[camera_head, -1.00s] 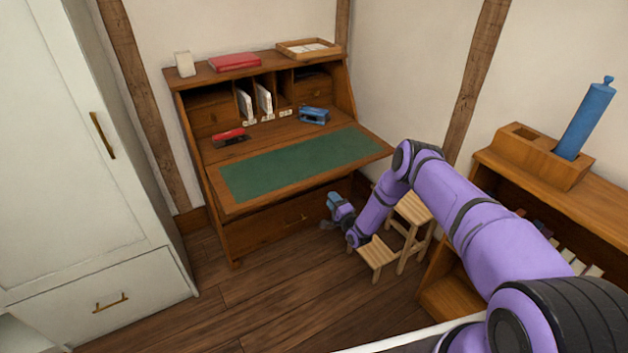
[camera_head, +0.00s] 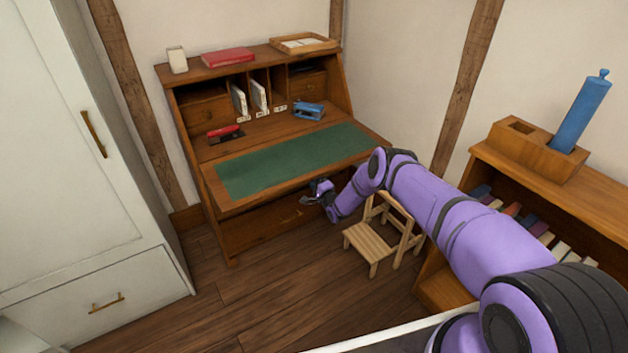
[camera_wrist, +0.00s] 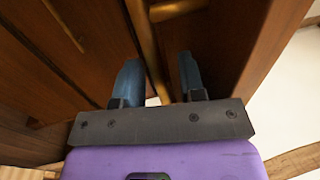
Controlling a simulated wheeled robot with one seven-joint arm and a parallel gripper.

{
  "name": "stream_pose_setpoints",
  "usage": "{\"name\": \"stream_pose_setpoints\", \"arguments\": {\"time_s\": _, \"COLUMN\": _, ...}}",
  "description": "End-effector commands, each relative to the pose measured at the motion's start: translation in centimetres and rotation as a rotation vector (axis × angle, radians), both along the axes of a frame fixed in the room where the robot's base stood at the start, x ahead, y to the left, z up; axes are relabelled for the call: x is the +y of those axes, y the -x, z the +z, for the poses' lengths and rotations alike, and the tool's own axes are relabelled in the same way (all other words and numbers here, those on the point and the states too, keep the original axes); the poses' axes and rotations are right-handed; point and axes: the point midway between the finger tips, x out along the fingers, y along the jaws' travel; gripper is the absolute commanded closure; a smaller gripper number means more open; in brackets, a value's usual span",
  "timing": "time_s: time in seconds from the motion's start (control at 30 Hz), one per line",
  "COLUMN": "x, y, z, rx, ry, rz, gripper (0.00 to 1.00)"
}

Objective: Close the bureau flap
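The bureau (camera_head: 265,232) stands against the back wall. Its flap (camera_head: 372,152) is down and about level, with a green writing panel (camera_head: 295,160) on its upper face. My gripper (camera_head: 318,193) is below the flap's front edge, right of centre, in front of the drawer. In the wrist view my gripper (camera_wrist: 157,65) has two blue fingers apart, facing dark wood. A golden-brown bar (camera_wrist: 178,9) crosses beyond the fingertips, and a thin strip of similar colour runs between them. I cannot tell whether the fingers touch the wood.
A red stapler (camera_head: 225,133) and a blue device (camera_head: 308,111) sit inside the bureau behind the green panel. A wooden step stool (camera_head: 372,246) is under my arm. A white wardrobe (camera_head: 75,150) stands left, a wooden shelf unit (camera_head: 545,190) right. Floor before the bureau is clear.

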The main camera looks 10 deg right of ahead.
Motion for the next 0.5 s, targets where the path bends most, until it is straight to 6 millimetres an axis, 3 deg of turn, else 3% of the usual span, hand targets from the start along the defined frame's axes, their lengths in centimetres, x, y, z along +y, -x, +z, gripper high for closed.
{"name": "stream_pose_setpoints", "arguments": {"time_s": 0.27, "x": 0.04, "y": -0.10, "z": 0.00, "rx": 0.001, "ry": 0.000, "rz": 0.000, "gripper": 0.63}}
{"name": "stream_pose_setpoints", "arguments": {"time_s": 0.43, "x": 0.04, "y": -0.09, "z": 0.00, "rx": 0.001, "ry": 0.000, "rz": 0.000, "gripper": 1.00}}
{"name": "stream_pose_setpoints", "arguments": {"time_s": 0.5, "x": 0.04, "y": -0.09, "z": 0.00, "rx": 0.001, "ry": 0.000, "rz": 0.000, "gripper": 1.00}}
